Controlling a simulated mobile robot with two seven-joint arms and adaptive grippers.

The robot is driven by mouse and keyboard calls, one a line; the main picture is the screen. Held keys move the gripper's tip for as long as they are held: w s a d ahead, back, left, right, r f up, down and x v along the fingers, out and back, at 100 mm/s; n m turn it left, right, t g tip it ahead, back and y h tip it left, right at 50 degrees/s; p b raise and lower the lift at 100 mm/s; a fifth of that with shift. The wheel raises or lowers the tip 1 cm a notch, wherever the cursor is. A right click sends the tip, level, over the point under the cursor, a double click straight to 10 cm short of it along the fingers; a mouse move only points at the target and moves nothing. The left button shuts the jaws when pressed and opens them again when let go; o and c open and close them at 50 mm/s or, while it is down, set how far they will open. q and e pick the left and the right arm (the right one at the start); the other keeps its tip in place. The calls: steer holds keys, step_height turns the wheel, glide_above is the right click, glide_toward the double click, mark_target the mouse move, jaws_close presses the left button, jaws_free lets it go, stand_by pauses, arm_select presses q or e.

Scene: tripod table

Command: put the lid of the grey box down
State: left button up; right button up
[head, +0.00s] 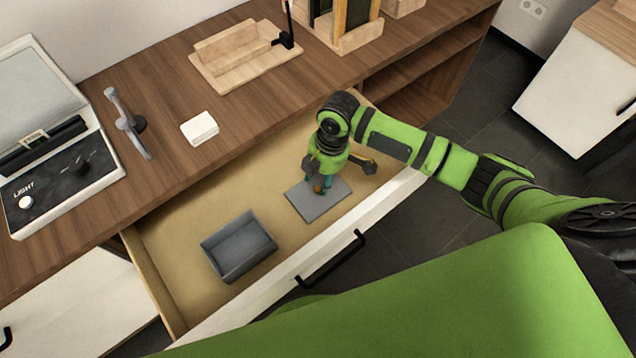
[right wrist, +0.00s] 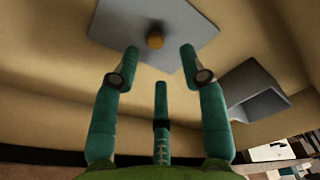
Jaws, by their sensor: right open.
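The grey box (head: 242,262) sits open-topped in the pulled-out drawer, toward its left part. It also shows at the right of the right wrist view (right wrist: 258,92). Its lid (head: 322,207) is a flat grey plate with a small round orange-brown knob (right wrist: 155,40). The lid lies flat in the drawer to the right of the box, apart from it. My right gripper (head: 322,185) is over the lid. In the right wrist view its teal fingers (right wrist: 160,75) are spread, with the knob beyond their tips and nothing between them. My left gripper is not in view.
The drawer (head: 170,235) has a sand-coloured floor and a white front with a black handle (head: 330,260). On the wooden desktop are a white block (head: 200,128), a grey handle-like piece (head: 125,122), a light box (head: 55,140) and a wooden tray (head: 245,55).

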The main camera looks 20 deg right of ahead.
step_height(320, 180, up, 7)
steer(key=d, duration=0.1)
stand_by(0.6)
